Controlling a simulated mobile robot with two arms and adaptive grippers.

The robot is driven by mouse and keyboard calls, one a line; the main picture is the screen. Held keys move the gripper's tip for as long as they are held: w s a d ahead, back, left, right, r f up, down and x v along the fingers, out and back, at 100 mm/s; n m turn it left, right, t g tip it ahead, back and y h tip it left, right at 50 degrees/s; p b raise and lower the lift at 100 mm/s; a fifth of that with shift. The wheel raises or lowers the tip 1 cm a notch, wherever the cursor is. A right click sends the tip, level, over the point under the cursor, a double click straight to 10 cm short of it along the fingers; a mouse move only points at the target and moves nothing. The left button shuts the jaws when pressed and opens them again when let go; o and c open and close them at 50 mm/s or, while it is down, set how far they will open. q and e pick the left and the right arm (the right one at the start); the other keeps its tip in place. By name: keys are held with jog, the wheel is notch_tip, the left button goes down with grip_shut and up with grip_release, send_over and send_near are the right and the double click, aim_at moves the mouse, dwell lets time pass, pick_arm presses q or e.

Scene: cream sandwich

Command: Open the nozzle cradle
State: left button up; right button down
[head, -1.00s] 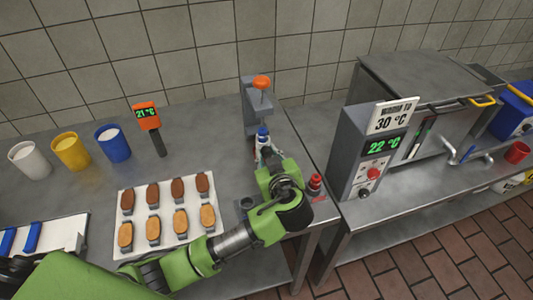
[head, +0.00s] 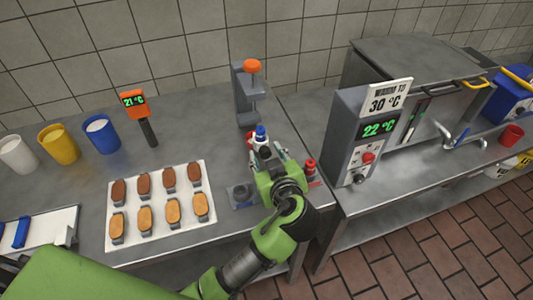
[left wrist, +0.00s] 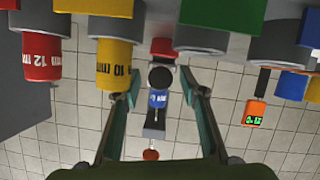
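My left gripper (head: 265,152) is open above the metal table, with its fingers pointing away from me. A small blue-topped piece (head: 261,131) stands just beyond its fingertips. In the left wrist view, which is upside down, the two fingers (left wrist: 162,78) are apart. A dark round end and a blue labelled piece (left wrist: 158,98) appear between them; contact cannot be told. A red 12 mm nozzle (left wrist: 42,57) and a yellow 10 mm nozzle (left wrist: 114,62) are to the left there. I cannot pick out the cradle for certain; my gripper hides part of that spot. My right gripper is not in view.
A grey stand with an orange knob (head: 252,66) is behind the gripper. A tray (head: 158,228) of sandwich pieces lies to the left. A red-topped piece (head: 310,167) stands close on the right. The warming unit (head: 352,132) is farther right.

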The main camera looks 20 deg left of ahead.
pick_arm(q)
jog(key=shift+s+d+r, duration=0.15)
jog(key=shift+s+d, duration=0.1)
jog(key=shift+s, duration=0.1)
jog(key=v, duration=0.6)
jog(key=shift+s+d+r, duration=0.1)
jog(key=shift+s, duration=0.2)
